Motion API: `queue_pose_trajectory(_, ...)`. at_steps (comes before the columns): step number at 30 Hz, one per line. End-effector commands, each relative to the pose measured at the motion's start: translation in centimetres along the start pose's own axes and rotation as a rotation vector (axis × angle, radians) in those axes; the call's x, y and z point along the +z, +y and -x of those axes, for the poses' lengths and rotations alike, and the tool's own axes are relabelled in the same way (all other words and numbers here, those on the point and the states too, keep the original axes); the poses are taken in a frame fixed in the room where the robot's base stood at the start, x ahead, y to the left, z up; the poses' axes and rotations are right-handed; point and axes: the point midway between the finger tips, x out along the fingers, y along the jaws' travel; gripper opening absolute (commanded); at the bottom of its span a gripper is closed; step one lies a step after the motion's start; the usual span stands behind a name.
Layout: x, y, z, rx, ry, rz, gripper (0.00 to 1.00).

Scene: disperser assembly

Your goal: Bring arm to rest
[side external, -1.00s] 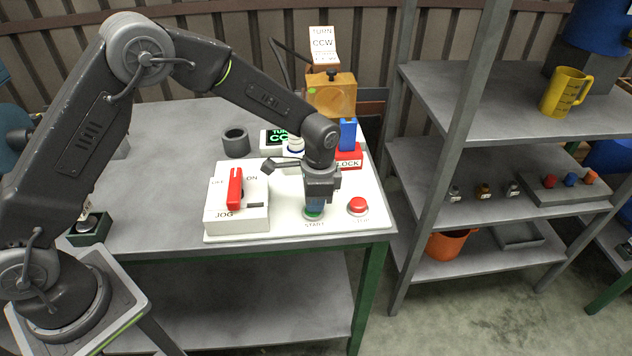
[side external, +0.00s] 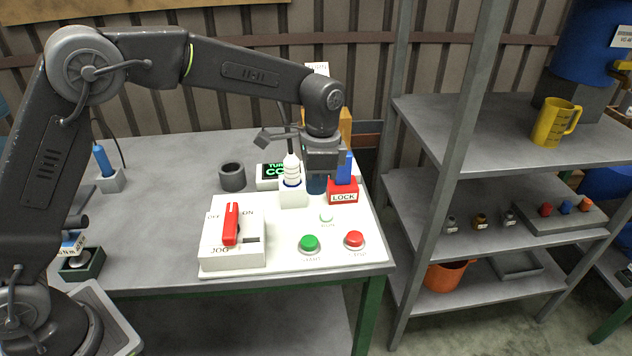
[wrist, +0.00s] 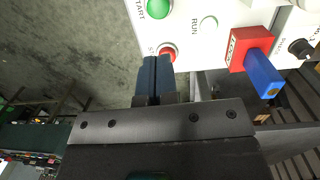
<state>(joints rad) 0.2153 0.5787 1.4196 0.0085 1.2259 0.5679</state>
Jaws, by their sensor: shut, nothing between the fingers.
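My gripper (side external: 317,186) hangs above the back of the white control panel (side external: 340,262), its blue fingers pointing down. In the wrist view my gripper (wrist: 155,72) shows its blue fingers pressed together with nothing between them. The green start button (side external: 309,243) and the red stop button (side external: 354,239) are on the panel's front, clear of my gripper. The small pale run light (side external: 326,217) sits behind them. The red switch lever (side external: 231,224) stands on the white jog box at the left.
The red lock block (side external: 342,191) with a blue key is just right of my gripper. A white bottle (side external: 291,172) stands to its left. A dark ring (side external: 232,176) is farther left on the table. A metal shelf (side external: 480,185) stands at the right.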

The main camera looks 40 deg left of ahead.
Motion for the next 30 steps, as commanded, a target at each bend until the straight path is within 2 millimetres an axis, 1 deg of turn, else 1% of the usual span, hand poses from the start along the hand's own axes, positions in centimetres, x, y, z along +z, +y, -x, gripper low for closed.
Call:
queue_pose_trajectory(15,0.1,0.0,0.0,-0.001,0.001,0.002,0.0)
queue_pose_trajectory(17,0.3,0.0,0.4,-0.004,0.006,0.009,0.0)
queue_pose_trajectory(19,1.1,0.1,1.4,-0.013,0.022,0.032,0.0)
queue_pose_trajectory(20,1.6,0.2,1.9,-0.018,0.031,0.045,0.0)
queue_pose_trajectory(23,4.0,0.8,4.4,-0.043,0.078,0.114,0.0)
queue_pose_trajectory(24,5.3,1.1,5.5,-0.054,0.101,0.148,0.0)
queue_pose_trajectory(26,7.2,1.8,6.9,-0.071,0.136,0.202,0.0)
queue_pose_trajectory(27,8.6,2.2,7.7,-0.081,0.159,0.237,0.0)
queue_pose_trajectory(29,10.6,3.0,8.7,-0.097,0.195,0.291,0.0)
queue_pose_trajectory(30,11.9,3.5,9.2,-0.107,0.219,0.326,0.0)
